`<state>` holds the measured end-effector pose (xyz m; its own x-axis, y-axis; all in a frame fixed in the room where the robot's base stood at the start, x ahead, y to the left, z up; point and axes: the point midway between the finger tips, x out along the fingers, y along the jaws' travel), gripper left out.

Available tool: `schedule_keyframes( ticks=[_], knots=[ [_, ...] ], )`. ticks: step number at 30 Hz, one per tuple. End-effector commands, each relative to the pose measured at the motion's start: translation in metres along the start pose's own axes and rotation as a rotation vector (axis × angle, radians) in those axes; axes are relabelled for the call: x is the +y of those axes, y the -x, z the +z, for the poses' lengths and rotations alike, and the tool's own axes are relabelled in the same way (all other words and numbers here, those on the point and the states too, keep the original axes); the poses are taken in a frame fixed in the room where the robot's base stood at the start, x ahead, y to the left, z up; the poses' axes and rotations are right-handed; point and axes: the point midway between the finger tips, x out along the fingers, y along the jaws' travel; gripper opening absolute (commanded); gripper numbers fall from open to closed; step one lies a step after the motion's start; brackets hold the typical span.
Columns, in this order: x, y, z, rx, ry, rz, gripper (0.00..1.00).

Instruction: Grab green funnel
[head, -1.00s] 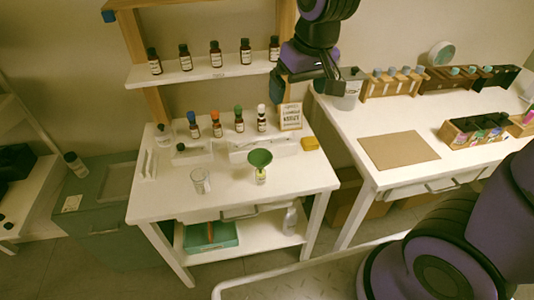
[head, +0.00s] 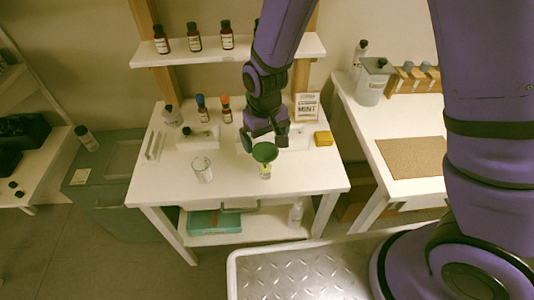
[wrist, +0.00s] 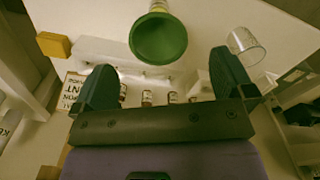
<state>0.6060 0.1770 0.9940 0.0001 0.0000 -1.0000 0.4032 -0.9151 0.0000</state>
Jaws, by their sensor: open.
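The green funnel (head: 265,152) stands in the mouth of a small labelled bottle (head: 265,171) on the white table. In the wrist view the funnel (wrist: 158,38) shows its wide round rim just beyond the fingertips, between their lines. My gripper (head: 265,140) is open and empty, above and just behind the funnel in the head view. Its two dark fingers (wrist: 165,75) are spread apart in the wrist view and do not appear to touch the funnel.
A clear glass beaker (head: 202,169) stands left of the funnel. A yellow block (head: 323,138) and a framed sign (head: 307,106) are to the right. Bottles with coloured caps (head: 226,109) stand behind, below a shelf (head: 230,52). The table front is clear.

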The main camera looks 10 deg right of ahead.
Motion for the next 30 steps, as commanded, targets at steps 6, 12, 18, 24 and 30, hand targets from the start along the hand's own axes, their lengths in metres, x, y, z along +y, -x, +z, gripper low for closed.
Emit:
schedule_keyframes(
  ticks=[6,12,18,24,30],
  knots=[
    [0.001,-0.03,0.001,-0.003,-0.002,0.001,1.0],
    [0.001,-0.04,0.0,-0.001,-0.003,0.0,1.0],
    [0.004,-0.062,0.0,-0.003,-0.002,0.001,1.0],
    [0.004,-0.085,0.0,-0.003,-0.001,0.0,1.0],
    [0.004,-0.091,-0.001,0.0,-0.001,0.0,1.0]
  ],
)
